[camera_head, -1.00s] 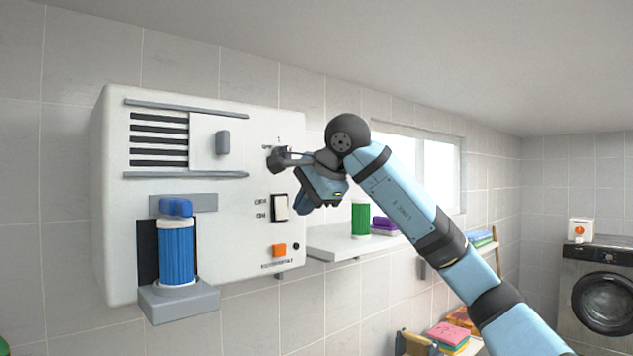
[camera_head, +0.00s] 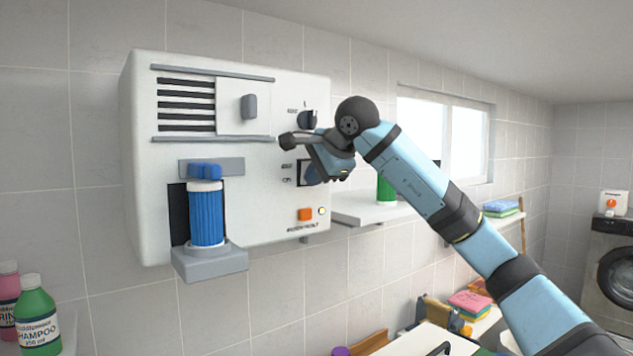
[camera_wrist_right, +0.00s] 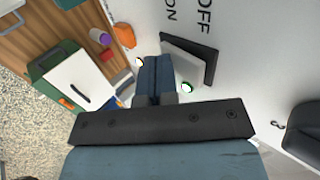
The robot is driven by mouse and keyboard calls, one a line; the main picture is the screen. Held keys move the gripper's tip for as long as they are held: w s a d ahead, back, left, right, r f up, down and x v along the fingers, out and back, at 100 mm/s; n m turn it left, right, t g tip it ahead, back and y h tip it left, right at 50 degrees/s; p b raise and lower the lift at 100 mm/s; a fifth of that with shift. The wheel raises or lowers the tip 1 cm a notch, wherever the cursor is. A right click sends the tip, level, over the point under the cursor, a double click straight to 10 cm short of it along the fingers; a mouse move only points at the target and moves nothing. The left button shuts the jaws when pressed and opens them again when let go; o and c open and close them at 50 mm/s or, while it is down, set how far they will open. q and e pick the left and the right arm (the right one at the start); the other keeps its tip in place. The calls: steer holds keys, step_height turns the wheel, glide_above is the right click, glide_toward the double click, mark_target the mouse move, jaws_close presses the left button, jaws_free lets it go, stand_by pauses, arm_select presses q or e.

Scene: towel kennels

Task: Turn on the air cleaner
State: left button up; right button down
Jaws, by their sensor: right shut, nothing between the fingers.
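The air cleaner (camera_head: 262,215) is a white box on the tiled wall. Its rocker switch (camera_head: 302,173), with OFF and ON lettering, is partly hidden by my right gripper (camera_head: 313,176). The switch also shows in the right wrist view (camera_wrist_right: 188,62). There my blue fingers (camera_wrist_right: 153,66) are shut and empty, right beside the switch; I cannot tell whether they touch it. A small lamp (camera_head: 321,210) beside the orange button (camera_head: 305,214) looks lit. A dark knob (camera_head: 307,119) is above. A blue filter cartridge (camera_head: 206,215) stands in the holder. My left gripper is out of view.
A shelf (camera_head: 365,212) with a green container (camera_head: 386,189) is right of the cleaner. Green (camera_head: 37,318) and pink bottles (camera_head: 8,300) stand at lower left. A washing machine (camera_head: 612,265) is far right. The wall below the cleaner is clear.

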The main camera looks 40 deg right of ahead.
steer(key=shift+r, duration=0.1)
steer(key=shift+r+p, duration=0.75)
steer(key=shift+r, duration=0.1)
